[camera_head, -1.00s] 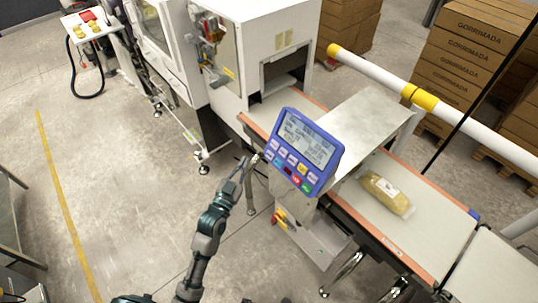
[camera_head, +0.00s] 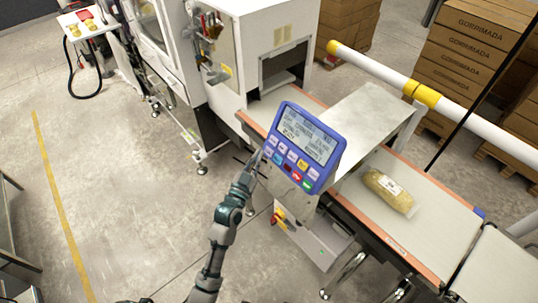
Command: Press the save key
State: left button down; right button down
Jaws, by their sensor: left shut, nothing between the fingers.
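The blue control panel (camera_head: 304,147) stands tilted beside the belt, with a lit screen (camera_head: 308,134) and rows of coloured keys below it. The key labels are too small to read, so I cannot tell which one is the save key. A green key (camera_head: 306,184) and a red key (camera_head: 296,176) sit along the lower edge. My left gripper (camera_head: 255,158) is shut and empty, with its tip close to the panel's lower left edge. I cannot tell whether it touches the panel. My right gripper is not in view.
A packed yellowish product (camera_head: 390,192) lies on the belt (camera_head: 425,217) right of the panel. A metal hood (camera_head: 365,115) stands behind the panel. A white and yellow rail (camera_head: 440,104) and stacked boxes (camera_head: 465,60) are at the back right. Open floor lies left.

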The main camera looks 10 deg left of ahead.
aim_at(269, 151)
pick_arm(q)
jog(key=shift+w+d+f, duration=0.3)
jog(key=shift+w+d, duration=0.1)
jog(key=shift+w, duration=0.2)
dwell(0.6)
jog(key=shift+w, duration=0.1)
dwell(0.4)
jog(key=shift+w+d+f, duration=0.1)
jog(key=shift+w+d, duration=0.05)
jog(key=shift+d, duration=0.05)
